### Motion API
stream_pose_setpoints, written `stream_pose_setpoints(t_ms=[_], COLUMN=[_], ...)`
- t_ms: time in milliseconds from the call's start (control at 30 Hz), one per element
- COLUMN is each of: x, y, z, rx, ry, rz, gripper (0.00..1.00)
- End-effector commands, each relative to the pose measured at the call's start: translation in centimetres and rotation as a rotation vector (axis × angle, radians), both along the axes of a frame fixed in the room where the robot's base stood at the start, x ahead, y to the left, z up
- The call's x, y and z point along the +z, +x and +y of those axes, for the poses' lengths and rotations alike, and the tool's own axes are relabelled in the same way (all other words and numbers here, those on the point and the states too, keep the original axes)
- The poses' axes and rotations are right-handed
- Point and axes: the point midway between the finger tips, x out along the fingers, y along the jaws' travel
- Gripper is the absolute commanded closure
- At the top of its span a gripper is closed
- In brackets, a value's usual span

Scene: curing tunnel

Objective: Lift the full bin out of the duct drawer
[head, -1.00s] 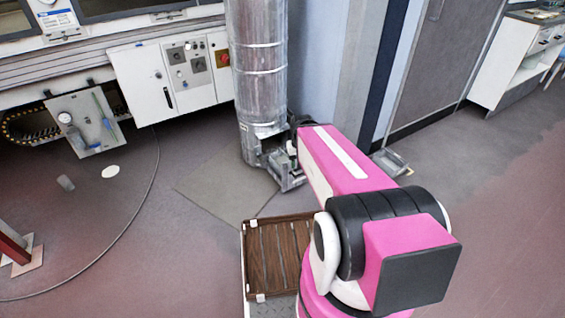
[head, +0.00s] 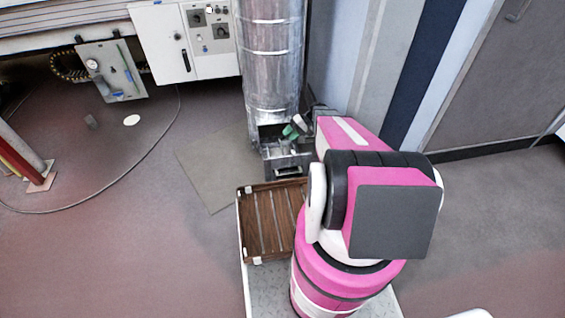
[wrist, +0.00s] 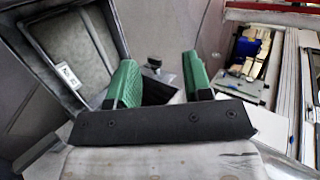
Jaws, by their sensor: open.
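The silver duct (head: 270,75) stands upright, with an opening at its foot. The grey duct drawer (head: 289,170) projects from that opening, its dark handle facing me. The drawer's inside is small and partly covered by my arm; I cannot clearly separate the full bin from it or see its contents. My gripper (head: 294,130) is above the drawer's right side, close to the duct. In the wrist view its green fingers (wrist: 158,72) stand apart. A small dark shape shows between them, but I cannot tell what it is or whether they touch it.
A brown slatted tray (head: 270,222) lies on my base, left of the arm. A flat grey mat (head: 215,165) lies left of the duct. A white control cabinet (head: 185,40) stands behind left. A dark-framed panel with a white label (wrist: 68,75) shows in the wrist view.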

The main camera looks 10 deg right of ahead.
Motion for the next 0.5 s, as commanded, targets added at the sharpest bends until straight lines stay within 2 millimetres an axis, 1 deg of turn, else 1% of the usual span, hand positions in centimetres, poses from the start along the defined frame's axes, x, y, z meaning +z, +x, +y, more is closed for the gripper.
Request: stream_pose_setpoints(t_ms=[33, 133, 200, 300, 433, 500], x=[-2.4, -4.4, -5.3, -6.0, -6.8, -7.6], y=[2.2, 3.8, 4.5, 4.9, 5.0, 4.9], z=[-1.3, -2.7, -3.3, -3.9, -4.0, -3.9], rx=[-0.012, -0.029, -0.041, -0.05, -0.052, -0.052], ry=[0.075, 0.198, 0.256, 0.301, 0.316, 0.314], rz=[-0.016, -0.061, -0.086, -0.11, -0.117, -0.117], gripper=[0.54, 0.54, 0.54, 0.54, 0.54, 0.54])
